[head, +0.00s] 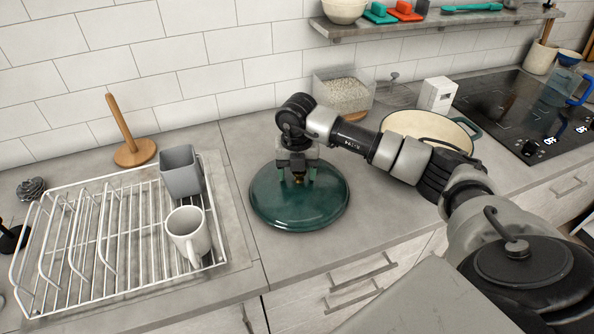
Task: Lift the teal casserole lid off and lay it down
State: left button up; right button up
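The round teal casserole lid (322,208) lies flat on the grey counter, left of the casserole, with its small brass-coloured knob (298,181) up. My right gripper (297,178) points straight down over the middle of the lid. Its two fingers stand apart on either side of the knob, and it looks open. The casserole (400,124) stands uncovered to the right, with a cream inside and a teal handle. My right arm hides part of it. My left gripper is out of view.
A white wire rack (75,285) holds a grey cup (181,172) and a white mug (188,234). A wooden paper-towel stand (134,152) is behind it. A clear container (343,92) and a white box (436,95) stand near the wall. A black cooktop (520,105) lies right.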

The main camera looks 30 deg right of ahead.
jog(key=shift+f, duration=0.1)
notch_tip(320, 180, up, 11)
jog(key=b, duration=0.2)
dwell(0.4)
